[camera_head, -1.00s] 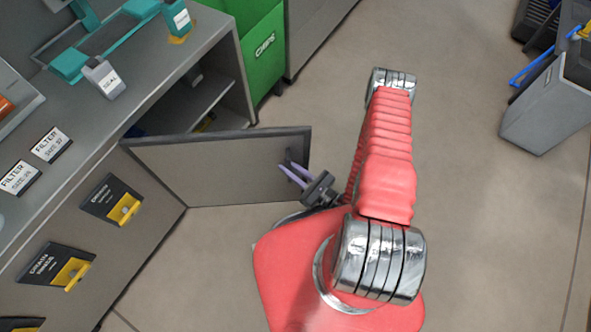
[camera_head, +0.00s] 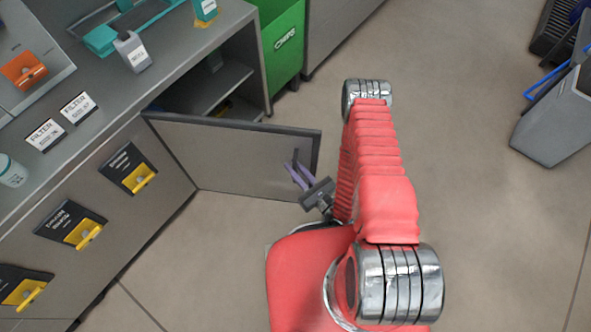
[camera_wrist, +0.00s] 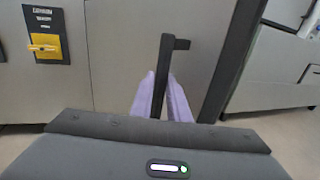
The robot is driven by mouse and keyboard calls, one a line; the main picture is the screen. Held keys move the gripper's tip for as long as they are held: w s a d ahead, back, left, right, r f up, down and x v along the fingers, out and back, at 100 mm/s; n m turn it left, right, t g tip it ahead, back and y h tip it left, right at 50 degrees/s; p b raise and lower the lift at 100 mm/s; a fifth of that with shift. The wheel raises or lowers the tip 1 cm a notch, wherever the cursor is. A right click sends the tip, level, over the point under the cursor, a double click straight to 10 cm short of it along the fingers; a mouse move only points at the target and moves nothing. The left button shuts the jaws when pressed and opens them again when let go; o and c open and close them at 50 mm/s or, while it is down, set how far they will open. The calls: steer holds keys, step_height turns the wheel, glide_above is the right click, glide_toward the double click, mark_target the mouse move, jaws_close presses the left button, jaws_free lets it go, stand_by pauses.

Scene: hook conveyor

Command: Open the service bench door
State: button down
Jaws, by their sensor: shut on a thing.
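The service bench door (camera_head: 235,158) is a grey panel with a dark edge. It stands swung out from the bench, and the shelves behind it show in the head view. Its dark bar handle (camera_wrist: 164,75) is near the free edge. My gripper (camera_head: 299,175) has purple fingers, one on each side of the handle, and is shut on it. In the wrist view the gripper (camera_wrist: 161,95) fingers flank the lower part of the handle, and its top stands clear above them. The hinge side meets the bench front at the left.
The bench front (camera_head: 110,215) carries several black plates with yellow latches. A green bin (camera_head: 283,45) stands beyond the open compartment. A grey bin (camera_head: 550,125) stands at the right. The floor right of my arm is clear.

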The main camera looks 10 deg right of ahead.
steer(key=shift+s, duration=0.1)
stand_by(0.3)
steer(key=c, duration=1.8)
jaws_free()
steer(key=shift+s, duration=0.1)
